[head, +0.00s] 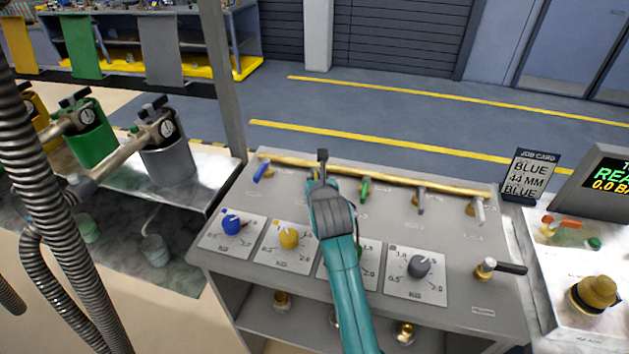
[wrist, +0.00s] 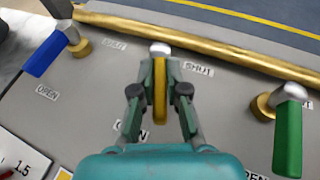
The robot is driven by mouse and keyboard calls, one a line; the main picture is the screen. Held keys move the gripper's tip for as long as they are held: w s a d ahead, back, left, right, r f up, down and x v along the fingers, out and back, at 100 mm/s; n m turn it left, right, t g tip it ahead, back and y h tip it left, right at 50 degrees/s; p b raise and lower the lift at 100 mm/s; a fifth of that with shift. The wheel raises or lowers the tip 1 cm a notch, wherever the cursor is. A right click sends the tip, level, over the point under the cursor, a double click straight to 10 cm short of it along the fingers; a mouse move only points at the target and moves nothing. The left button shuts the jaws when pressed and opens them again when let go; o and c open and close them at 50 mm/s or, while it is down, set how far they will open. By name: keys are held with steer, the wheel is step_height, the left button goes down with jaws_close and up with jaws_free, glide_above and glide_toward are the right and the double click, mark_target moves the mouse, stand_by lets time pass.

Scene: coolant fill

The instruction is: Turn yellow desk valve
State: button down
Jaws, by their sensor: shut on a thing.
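In the wrist view, the yellow desk valve's lever (wrist: 160,88) stands between the two fingers of my gripper (wrist: 160,98). The fingers are closed on both sides of it. A pale round end shows just beyond the fingertips. A SHUT label lies right of the lever's far end, and a partly hidden OPEN label lies near the left finger. In the head view, my gripper (head: 322,168) is over the valve row, and my wrist hides most of the yellow valve.
The blue valve lever (wrist: 46,54) is to the left and the green lever (wrist: 288,140) to the right. A brass pipe (wrist: 200,48) runs behind the row. Grey valves (head: 421,200) stand farther right. Dials, including a yellow knob (head: 289,238), sit in front. A job card (head: 531,175) stands at right.

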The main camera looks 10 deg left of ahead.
steer(key=c, duration=1.2)
jaws_free()
steer(key=shift+s, duration=0.15)
steer(key=v, duration=1.1)
steer(key=shift+s+r, duration=0.15)
steer(key=shift+s, duration=0.2)
